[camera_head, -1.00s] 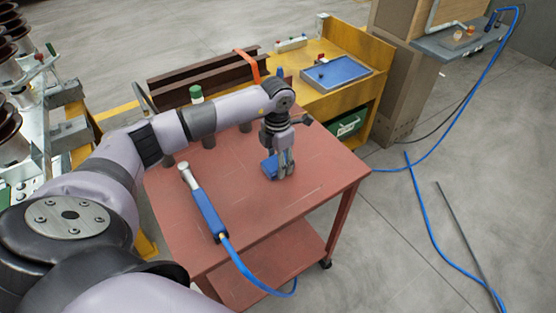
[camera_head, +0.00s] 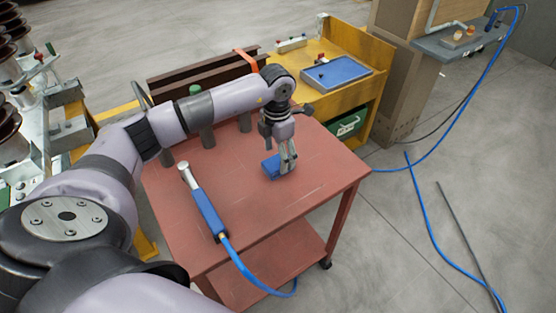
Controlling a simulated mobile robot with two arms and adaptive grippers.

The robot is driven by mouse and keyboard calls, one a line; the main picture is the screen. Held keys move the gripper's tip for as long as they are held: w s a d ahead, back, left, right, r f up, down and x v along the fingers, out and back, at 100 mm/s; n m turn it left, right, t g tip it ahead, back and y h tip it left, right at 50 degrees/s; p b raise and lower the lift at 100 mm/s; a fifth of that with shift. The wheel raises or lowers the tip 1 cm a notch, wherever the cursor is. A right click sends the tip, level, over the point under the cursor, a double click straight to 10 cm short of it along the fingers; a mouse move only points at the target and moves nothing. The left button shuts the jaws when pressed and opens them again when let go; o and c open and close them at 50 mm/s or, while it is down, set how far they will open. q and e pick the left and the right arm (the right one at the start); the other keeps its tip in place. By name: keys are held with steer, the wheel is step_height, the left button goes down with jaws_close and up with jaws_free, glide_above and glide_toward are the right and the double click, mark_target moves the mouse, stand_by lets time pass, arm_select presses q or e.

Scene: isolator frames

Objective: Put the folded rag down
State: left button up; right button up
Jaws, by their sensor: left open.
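The folded rag (camera_head: 271,167) is a small blue block lying on the top of the red cart (camera_head: 300,192). My left gripper (camera_head: 287,168) points down at the right side of the rag, with its fingertips low over the cart top. It is open, and its fingers cover part of the rag. I cannot tell whether a finger still touches the rag. My right gripper is not in view.
A blue-handled tool (camera_head: 207,212) with a blue hose lies on the cart's left half. Grey cylinders (camera_head: 207,136) stand along its back edge. A yellow bench (camera_head: 345,105) with a blue tray (camera_head: 337,73) is behind. The cart's front right is clear.

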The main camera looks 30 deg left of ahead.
mark_target(278, 161)
arm_select(q)
step_height(278, 161, up, 9)
steer(key=shift+b, duration=0.3)
stand_by(0.5)
